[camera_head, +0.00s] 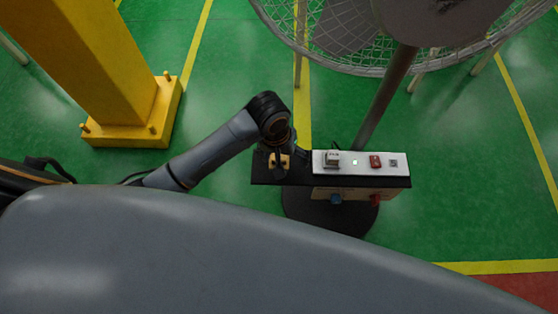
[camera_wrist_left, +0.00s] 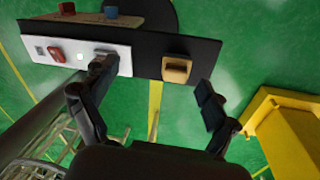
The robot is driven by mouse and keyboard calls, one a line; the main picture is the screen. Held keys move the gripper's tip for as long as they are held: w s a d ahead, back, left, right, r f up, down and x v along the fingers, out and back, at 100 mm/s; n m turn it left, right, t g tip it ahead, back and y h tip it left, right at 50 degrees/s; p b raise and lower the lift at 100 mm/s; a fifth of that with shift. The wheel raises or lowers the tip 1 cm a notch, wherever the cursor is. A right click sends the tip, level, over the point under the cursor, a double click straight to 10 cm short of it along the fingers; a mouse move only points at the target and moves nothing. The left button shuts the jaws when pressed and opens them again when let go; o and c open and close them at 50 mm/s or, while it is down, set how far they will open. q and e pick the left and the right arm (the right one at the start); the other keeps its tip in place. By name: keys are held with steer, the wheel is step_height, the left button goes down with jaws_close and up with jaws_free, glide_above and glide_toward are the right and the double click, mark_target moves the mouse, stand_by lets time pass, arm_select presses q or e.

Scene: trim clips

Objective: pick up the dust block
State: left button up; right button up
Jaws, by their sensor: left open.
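The dust block appears to be the small tan block (camera_head: 285,160) on the black end of a narrow shelf, left of a white panel. It also shows in the left wrist view (camera_wrist_left: 177,69), with a darker recess in its face. My left gripper (camera_head: 279,163) is over that end of the shelf and partly hides the block in the head view. In the left wrist view my left gripper (camera_wrist_left: 152,78) is open and empty, its fingers spread wide. The block appears between the fingers, closer to the right one; I see no contact. My right gripper is not in view.
The white panel (camera_head: 348,167) carries a grey switch (camera_head: 332,159), a green light and a red switch (camera_head: 376,161). Blue and red knobs (camera_head: 336,199) sit below. A caged fan (camera_head: 345,68) on a pole stands behind. A yellow column (camera_head: 95,75) stands left. Green floor surrounds these.

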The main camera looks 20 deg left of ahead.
arm_select(q)
steer(key=n+y, duration=0.1)
steer(key=n, duration=0.1)
glide_toward(285, 159)
steer(key=a+r, duration=0.1)
steer(key=r, duration=0.1)
steer(key=shift+n+g+y, duration=0.3)
steer(key=shift+g, duration=0.1)
steer(key=f, duration=0.9)
steer(key=w+f+b, duration=0.1)
steer(key=f, duration=0.4)
steer(key=shift+a, duration=0.25)
steer(key=c, duration=1.3)
